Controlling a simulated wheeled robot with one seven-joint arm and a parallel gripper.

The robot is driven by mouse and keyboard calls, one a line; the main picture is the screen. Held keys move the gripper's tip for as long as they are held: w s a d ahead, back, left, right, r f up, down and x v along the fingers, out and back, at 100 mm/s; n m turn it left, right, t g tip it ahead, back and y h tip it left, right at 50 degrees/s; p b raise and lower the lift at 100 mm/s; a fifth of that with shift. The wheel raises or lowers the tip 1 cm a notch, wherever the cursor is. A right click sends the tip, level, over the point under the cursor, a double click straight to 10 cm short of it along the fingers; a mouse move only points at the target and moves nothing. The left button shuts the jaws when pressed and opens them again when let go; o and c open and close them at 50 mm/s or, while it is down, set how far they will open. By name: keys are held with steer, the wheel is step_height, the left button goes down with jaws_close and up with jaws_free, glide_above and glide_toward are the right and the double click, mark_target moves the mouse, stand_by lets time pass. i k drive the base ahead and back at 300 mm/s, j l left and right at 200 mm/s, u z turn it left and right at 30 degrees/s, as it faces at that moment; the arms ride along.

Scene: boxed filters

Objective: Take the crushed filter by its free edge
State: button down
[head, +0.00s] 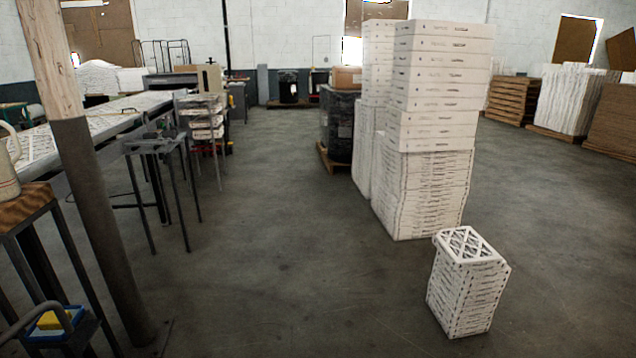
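A short stack of white filters (466,292) stands alone on the floor at the lower right. The top filter (468,244) lies face up, with its diamond lattice and white frame showing. Its left corner juts out a little past the stack. I cannot tell for sure at this size whether this filter is the crushed one. My gripper is not in view.
A tall stack of boxed filters (437,130) stands behind the short stack. Metal stands (160,150) and a long table (110,115) are on the left, behind a post (95,200). A stool (25,205) is at the left edge. The middle floor (280,270) is clear.

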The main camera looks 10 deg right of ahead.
mark_target(463, 248)
steer(key=i, duration=1.9)
steer(key=i+z, duration=0.25)
steer(key=i, duration=0.2)
steer(key=i+z, duration=0.25)
steer(key=i, duration=0.25)
steer(key=i+j+z, duration=0.1)
steer(key=i+z, duration=0.15)
steer(key=i, duration=0.2)
steer(key=i+j+z, duration=0.25)
steer(key=i, duration=0.25)
steer(key=i+j+z, duration=0.25)
steer(key=i+z, duration=0.15)
steer(key=i+j+z, duration=0.35)
steer(key=i, duration=0.2)
